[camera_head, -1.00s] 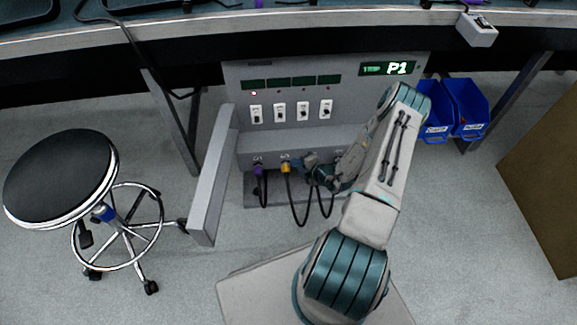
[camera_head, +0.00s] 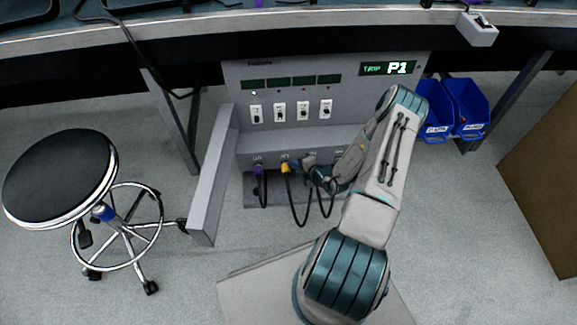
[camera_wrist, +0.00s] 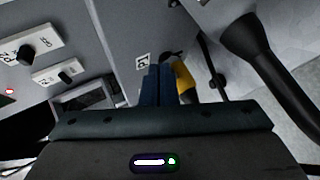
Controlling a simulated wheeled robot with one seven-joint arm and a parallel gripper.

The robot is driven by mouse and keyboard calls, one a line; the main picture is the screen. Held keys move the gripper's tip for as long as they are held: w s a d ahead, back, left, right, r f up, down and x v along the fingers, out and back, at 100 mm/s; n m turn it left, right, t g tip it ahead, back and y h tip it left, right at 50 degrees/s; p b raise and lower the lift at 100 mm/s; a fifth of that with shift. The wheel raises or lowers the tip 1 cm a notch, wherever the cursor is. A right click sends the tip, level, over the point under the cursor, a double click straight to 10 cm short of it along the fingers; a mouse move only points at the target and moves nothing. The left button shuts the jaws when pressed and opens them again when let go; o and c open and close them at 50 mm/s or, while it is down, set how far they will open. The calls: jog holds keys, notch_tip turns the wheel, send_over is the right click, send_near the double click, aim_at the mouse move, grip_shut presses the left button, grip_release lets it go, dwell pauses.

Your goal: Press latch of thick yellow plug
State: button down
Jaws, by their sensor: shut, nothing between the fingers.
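The thick yellow plug (camera_head: 285,168) sits in a socket on the low ledge of the grey panel, with a dark cable hanging from it. It also shows in the wrist view (camera_wrist: 184,82), just right of my fingertips. My gripper (camera_head: 300,167) is shut and empty, its blue fingers (camera_wrist: 159,84) close together right beside the plug. In the wrist view a black latch-like part (camera_wrist: 170,56) shows at the plug's top, near the fingertips. I cannot tell whether the fingers touch it.
A purple plug (camera_head: 259,170) sits to the left on the same ledge. A grey side wall (camera_head: 212,185) stands left of the panel, with a black stool (camera_head: 62,178) beyond. Blue bins (camera_head: 468,108) stand at right. A dark plug and cable (camera_wrist: 245,40) lie right in the wrist view.

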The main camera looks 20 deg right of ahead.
jog(key=shift+a+f, duration=0.15)
dwell(0.3)
jog(key=shift+s+d+r+p, duration=0.1)
jog(key=shift+d+r+p, duration=0.3)
jog(key=shift+d+r, duration=0.15)
jog(key=d+r+p, duration=0.1)
jog(key=s+d+r+p, duration=0.1)
jog(key=d+r, duration=0.1)
jog(key=shift+d+r, duration=0.2)
jog(key=shift+r, duration=0.05)
dwell(0.4)
dwell(0.4)
